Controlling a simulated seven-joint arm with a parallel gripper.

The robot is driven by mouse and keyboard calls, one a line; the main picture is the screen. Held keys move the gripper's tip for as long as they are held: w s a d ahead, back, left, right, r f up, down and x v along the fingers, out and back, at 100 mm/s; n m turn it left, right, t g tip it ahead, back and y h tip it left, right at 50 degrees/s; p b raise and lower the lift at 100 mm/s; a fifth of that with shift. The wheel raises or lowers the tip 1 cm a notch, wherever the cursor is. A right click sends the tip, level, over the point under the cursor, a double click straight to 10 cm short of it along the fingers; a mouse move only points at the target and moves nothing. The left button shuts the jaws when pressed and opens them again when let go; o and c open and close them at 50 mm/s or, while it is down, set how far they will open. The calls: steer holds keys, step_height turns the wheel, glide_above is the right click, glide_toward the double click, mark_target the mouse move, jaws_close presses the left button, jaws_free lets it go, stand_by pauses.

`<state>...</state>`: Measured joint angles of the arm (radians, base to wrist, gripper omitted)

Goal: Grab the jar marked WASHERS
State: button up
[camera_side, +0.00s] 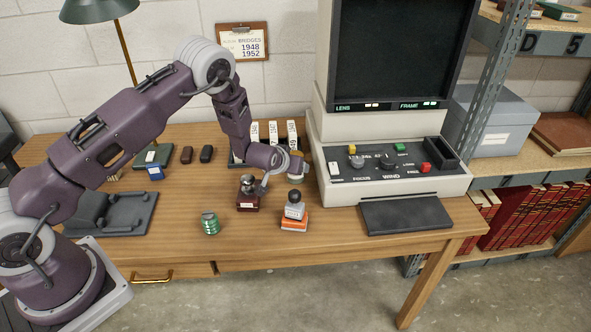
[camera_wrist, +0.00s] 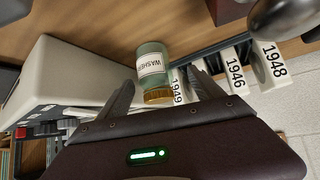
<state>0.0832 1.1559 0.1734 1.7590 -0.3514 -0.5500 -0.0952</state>
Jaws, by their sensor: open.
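The jar marked WASHERS (camera_wrist: 152,64) is pale green glass with a white label and a gold-brown lid. In the wrist view its lid end lies between the two fingers of my gripper (camera_wrist: 163,78), with space visible on the right side. The fingers are apart and not closed on it. In the side view the jar (camera_side: 296,179) stands on the desk left of the reader machine, partly covered by my gripper (camera_side: 290,164). How far the fingers reach around the jar is hard to tell.
The reader machine (camera_side: 390,178) is to the right.

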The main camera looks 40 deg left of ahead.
steer(key=x, duration=0.3)
steer(key=d+x, duration=0.1)
steer(key=x, duration=0.1)
steer(key=shift+w+a+f, duration=0.1)
steer(key=shift+f, duration=0.3)
steer(key=c, duration=1.6)
